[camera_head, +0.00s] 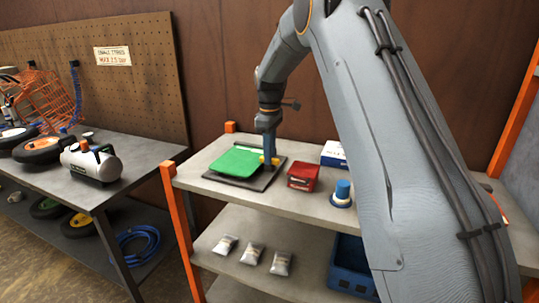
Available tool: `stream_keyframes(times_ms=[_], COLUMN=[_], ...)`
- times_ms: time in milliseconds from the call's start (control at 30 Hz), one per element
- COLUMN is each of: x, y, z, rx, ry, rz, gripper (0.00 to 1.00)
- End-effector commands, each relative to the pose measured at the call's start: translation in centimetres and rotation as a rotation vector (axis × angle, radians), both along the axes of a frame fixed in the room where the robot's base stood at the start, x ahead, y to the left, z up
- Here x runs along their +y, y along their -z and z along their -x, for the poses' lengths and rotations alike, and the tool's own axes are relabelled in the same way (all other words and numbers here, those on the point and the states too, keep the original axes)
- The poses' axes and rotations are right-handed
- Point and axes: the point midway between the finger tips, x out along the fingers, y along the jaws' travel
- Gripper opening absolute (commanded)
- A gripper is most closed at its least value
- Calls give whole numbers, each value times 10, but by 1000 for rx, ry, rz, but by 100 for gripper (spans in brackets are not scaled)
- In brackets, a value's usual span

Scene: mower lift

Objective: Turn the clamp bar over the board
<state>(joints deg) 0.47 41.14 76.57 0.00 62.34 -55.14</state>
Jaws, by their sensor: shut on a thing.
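A green board (236,161) lies on a dark base plate (258,182) on the upper shelf of the orange-posted rack. My gripper (270,157) reaches down at the right edge of the board. It is shut on the clamp bar, of which a small yellow part (275,161) shows by the fingertips. The fingers hide much of the bar, and I cannot tell how far it lies over the board.
A red box (303,177), a blue-and-white cylinder (342,193) and a white-and-blue box (333,154) stand right of the plate. A workbench (130,194) at left holds a grey tank (92,163) and wheels. My arm hides the shelf's right part.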

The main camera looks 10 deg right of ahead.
Motion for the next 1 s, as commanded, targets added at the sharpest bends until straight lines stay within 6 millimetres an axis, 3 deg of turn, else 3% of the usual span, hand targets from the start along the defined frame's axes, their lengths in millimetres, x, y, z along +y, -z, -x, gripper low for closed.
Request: stream_keyframes(times_ms=[367, 400, 500, 800, 1000], x=[1, 1, 1, 0, 0], y=[-3, -3, -3, -2, -24], z=[-2, -2, -2, -1, -2], rx=[-8, -8, -6, -4, -6], ry=[-6, -5, -5, -3, -3], rz=[-1, -1, 0, 0, 0], gripper=[0, 22, 36, 36, 36])
